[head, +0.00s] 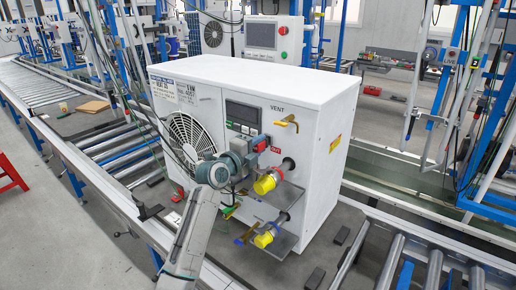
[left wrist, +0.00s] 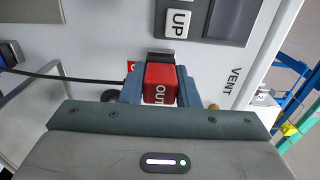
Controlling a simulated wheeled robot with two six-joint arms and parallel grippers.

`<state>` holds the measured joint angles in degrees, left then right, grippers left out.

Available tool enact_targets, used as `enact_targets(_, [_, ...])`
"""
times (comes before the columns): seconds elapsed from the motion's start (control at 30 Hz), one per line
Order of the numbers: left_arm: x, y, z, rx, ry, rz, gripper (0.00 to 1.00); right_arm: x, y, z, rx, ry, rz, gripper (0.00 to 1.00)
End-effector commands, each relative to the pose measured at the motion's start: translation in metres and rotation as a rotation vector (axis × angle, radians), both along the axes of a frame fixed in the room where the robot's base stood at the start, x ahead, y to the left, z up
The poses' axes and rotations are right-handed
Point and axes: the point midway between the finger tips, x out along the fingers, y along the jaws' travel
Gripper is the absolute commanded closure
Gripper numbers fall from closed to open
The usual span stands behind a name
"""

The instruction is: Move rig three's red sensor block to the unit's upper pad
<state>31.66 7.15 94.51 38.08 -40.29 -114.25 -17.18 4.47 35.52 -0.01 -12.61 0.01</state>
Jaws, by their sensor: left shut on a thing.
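The white pump unit (head: 318,185) stands on the conveyor bench in the head view. My left gripper (head: 252,146) is at its front face, below the small display. In the left wrist view the gripper (left wrist: 161,88) is shut on the red sensor block (left wrist: 160,84), marked OUT, with a blue-grey finger on either side. I cannot tell whether block and pad touch. In the head view the gripper hides most of the block. My right gripper is not in view.
A yellow vent handle (head: 287,122) sticks out right of the display. Two valves with yellow caps, upper (head: 266,184) and lower (head: 265,238), project below the gripper. A fan grille (head: 190,137) is at the left. A dark cable (left wrist: 65,76) runs beside the fingers.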

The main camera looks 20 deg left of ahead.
Motion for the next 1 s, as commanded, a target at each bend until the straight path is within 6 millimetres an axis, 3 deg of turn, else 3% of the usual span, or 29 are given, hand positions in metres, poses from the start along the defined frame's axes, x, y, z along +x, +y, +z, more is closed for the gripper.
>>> enact_targets(0.97, [0.011, -0.004, 0.000, -0.001, -0.001, -0.001, 1.00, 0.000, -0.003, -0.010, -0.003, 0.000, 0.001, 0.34])
enact_targets(1.0, [0.011, -0.004, 0.000, -0.001, 0.000, -0.001, 0.68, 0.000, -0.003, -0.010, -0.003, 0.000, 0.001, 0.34])
